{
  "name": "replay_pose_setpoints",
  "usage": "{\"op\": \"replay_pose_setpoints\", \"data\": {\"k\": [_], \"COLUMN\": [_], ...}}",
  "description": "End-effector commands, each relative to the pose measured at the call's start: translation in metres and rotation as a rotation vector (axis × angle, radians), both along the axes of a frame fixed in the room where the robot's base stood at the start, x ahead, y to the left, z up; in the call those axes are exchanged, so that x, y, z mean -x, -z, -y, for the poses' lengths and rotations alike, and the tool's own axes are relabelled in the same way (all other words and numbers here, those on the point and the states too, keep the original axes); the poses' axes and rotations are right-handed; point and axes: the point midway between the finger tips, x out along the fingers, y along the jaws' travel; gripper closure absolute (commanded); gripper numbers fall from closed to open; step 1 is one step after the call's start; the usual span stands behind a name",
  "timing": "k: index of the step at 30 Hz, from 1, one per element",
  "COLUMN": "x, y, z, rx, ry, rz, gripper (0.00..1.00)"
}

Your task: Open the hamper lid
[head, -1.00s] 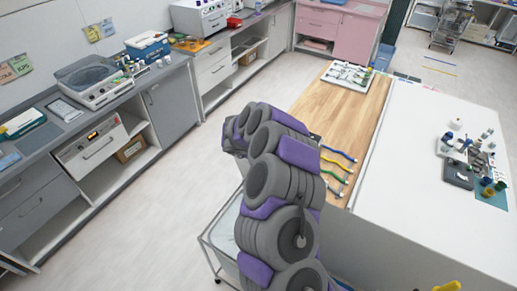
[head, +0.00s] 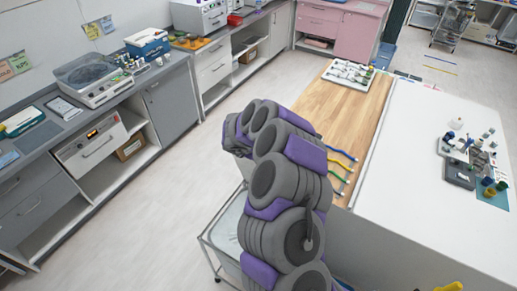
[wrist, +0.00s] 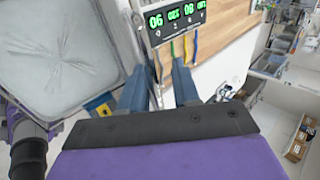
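The hamper (head: 225,236) stands below and left of my arm in the head view, in a metal frame, partly hidden by the arm. In the wrist view its pale grey square top (wrist: 62,58) fills the upper left and looks closed, with a metal rim along its right side. My gripper (wrist: 160,88) is open and empty in the wrist view, its two blue-grey fingers apart. It is to the right of the hamper top and not touching it, as far as I can see. The gripper's fingers are hidden in the head view.
A display panel with green digits (wrist: 175,20) lies beyond the fingers. A wood-topped bench (head: 335,115) with coloured straps (head: 342,165) and a white table (head: 420,160) are on the right. Grey counters (head: 170,85) line the left wall. Open floor (head: 150,215) lies left of the hamper.

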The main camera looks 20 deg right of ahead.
Motion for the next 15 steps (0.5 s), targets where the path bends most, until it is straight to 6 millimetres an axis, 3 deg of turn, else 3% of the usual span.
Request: {"op": "replay_pose_setpoints", "data": {"k": [15], "x": [0.027], "y": [-0.064], "z": [-0.049], "rx": [0.003], "ry": [-0.011], "rz": [0.014], "gripper": [0.68]}}
